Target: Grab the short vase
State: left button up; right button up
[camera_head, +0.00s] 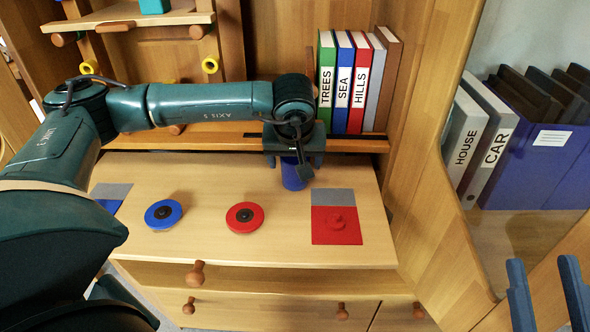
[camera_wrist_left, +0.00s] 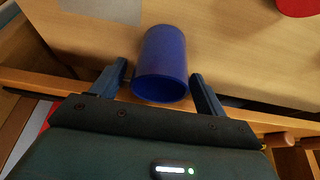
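The short blue vase (camera_head: 293,177) stands on the wooden desktop, between the red disc and the grey-and-red pad. It also shows in the left wrist view (camera_wrist_left: 163,55), with its round opening facing the camera. My left gripper (camera_head: 293,160) is above the vase and hides its upper part in the head view. In the left wrist view its two fingers (camera_wrist_left: 160,70) are apart, one on each side of the vase, with a small gap visible on each side. My right gripper (camera_head: 545,262) is at the lower right, with its fingers apart and nothing between them.
Books (camera_head: 343,82) stand on the shelf behind my left gripper. A wooden side panel (camera_head: 440,130) bounds the desk on the right.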

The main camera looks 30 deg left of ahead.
pick_arm(q)
jog(key=c, duration=1)
jog(key=shift+r, duration=0.25)
